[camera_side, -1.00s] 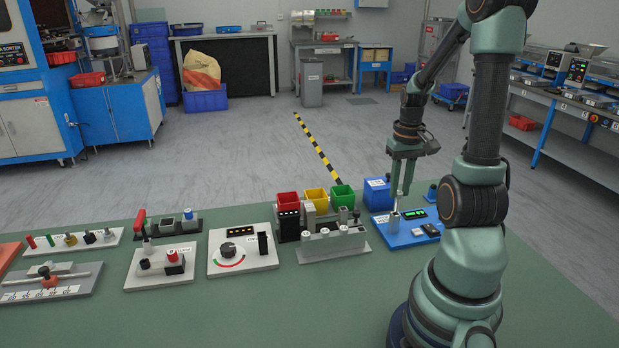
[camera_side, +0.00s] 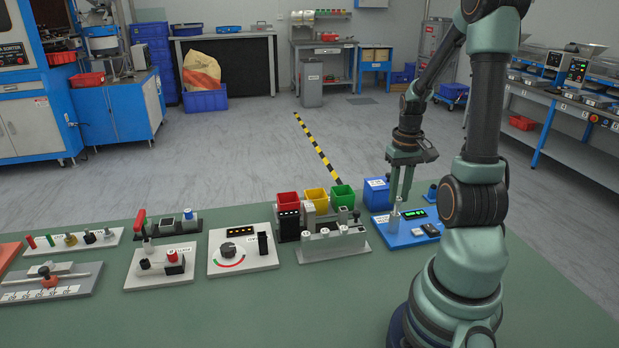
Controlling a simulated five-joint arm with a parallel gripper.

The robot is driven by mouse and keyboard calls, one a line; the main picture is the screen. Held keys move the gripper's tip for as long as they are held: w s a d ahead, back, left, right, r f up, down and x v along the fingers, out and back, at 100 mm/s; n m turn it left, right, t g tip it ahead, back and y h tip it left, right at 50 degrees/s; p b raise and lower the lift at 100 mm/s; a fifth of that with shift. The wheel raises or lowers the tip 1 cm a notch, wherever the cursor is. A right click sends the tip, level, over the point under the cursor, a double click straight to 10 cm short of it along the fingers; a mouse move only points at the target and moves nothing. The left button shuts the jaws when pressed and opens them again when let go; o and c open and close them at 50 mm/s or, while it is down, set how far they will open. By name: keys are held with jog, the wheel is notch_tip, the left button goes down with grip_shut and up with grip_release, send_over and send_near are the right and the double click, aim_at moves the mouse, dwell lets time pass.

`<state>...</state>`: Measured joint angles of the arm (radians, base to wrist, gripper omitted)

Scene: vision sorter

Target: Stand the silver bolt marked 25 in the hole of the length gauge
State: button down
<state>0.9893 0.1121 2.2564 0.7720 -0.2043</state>
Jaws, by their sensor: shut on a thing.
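The length gauge (camera_side: 405,239) is a blue plate at the right end of the row of stations, with a lit green display (camera_side: 415,213) and a small grey post (camera_side: 394,221) at its left. My gripper (camera_side: 401,197) points straight down over that post. It is shut on the silver bolt (camera_side: 397,205), which hangs upright between the fingertips. The bolt's lower end is at the top of the post; I cannot tell whether it is inside the hole. The mark 25 is too small to read.
A blue box (camera_side: 376,193) stands just behind the gauge. A grey rack with silver pieces (camera_side: 333,246) and red, yellow and green bins (camera_side: 316,200) stand to its left. The green bench top in front (camera_side: 250,310) is clear.

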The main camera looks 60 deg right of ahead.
aim_at(398, 199)
jog(key=shift+f, duration=0.9)
jog(key=shift+c, duration=1.1)
grip_release()
jog(key=shift+r, duration=0.1)
jog(key=shift+r, duration=3.95)
